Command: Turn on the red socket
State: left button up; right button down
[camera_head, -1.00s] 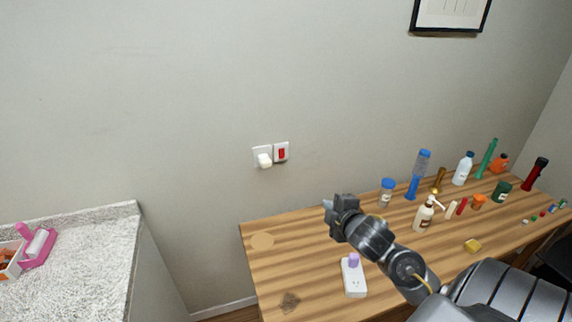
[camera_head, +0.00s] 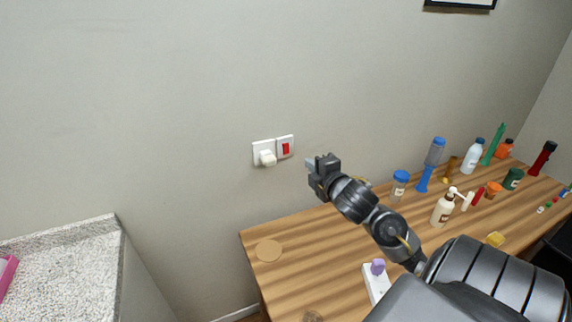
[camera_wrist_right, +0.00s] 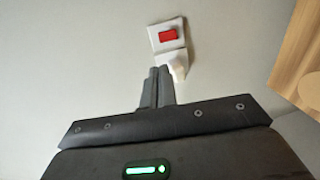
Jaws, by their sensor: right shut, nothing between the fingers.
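My left gripper is not in view.
A wooden table (camera_head: 325,250) stands below the socket, with bottles and small items at its right. A white power strip (camera_head: 376,283) with a purple plug lies near its front. A speckled counter (camera_head: 70,265) is at left. The wall around the switch is clear.

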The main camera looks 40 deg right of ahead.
aim_at(286, 153)
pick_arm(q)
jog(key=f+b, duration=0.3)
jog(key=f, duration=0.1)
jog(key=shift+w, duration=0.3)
pick_arm(e)
notch_tip(286, 153, down, 4)
jog(key=shift+d+r, duration=0.1)
jog(key=shift+d, duration=0.05)
jog(key=p+x, duration=0.2)
jog(key=x, duration=1.2)
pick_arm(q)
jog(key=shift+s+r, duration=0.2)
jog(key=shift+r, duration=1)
